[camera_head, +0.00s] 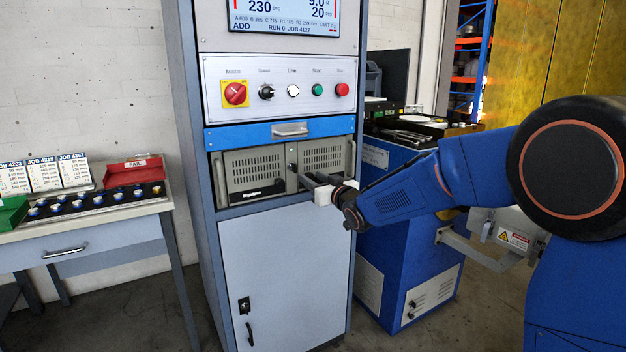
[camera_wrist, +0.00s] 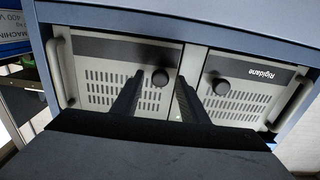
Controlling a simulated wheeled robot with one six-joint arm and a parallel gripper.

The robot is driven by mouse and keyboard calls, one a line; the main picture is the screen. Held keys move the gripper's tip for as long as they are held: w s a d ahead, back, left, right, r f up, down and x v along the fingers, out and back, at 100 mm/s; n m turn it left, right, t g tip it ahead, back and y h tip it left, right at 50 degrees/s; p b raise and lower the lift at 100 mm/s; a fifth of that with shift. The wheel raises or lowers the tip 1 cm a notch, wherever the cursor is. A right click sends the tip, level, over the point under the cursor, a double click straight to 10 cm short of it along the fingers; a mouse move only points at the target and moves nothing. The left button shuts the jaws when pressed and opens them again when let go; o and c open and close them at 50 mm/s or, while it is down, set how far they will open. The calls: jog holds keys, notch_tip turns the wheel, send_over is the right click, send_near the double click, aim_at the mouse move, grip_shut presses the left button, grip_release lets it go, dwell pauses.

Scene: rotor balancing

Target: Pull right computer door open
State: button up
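The computer is a beige-grey unit with two vented doors in the cabinet. Its right door (camera_head: 330,157) looks shut in the head view. In the wrist view, which is turned upside down, the right door (camera_wrist: 92,75) is on the left. Its round black knob (camera_wrist: 160,78) is near the middle seam. The left door (camera_head: 252,172) carries a brand label and has its own knob (camera_wrist: 221,86). My gripper (camera_head: 303,179) points at the right door near the seam. In the wrist view my gripper (camera_wrist: 159,80) is open, with one finger each side of the right door's knob and visible gaps.
A blue drawer (camera_head: 279,131) with a handle is just above the computer, and a grey lower cabinet door (camera_head: 290,270) is below. A blue machine (camera_head: 400,240) stands close on the right. A workbench (camera_head: 90,235) stands on the left.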

jog(key=shift+w+a, duration=0.2)
jog(key=shift+w, duration=0.05)
grip_shut()
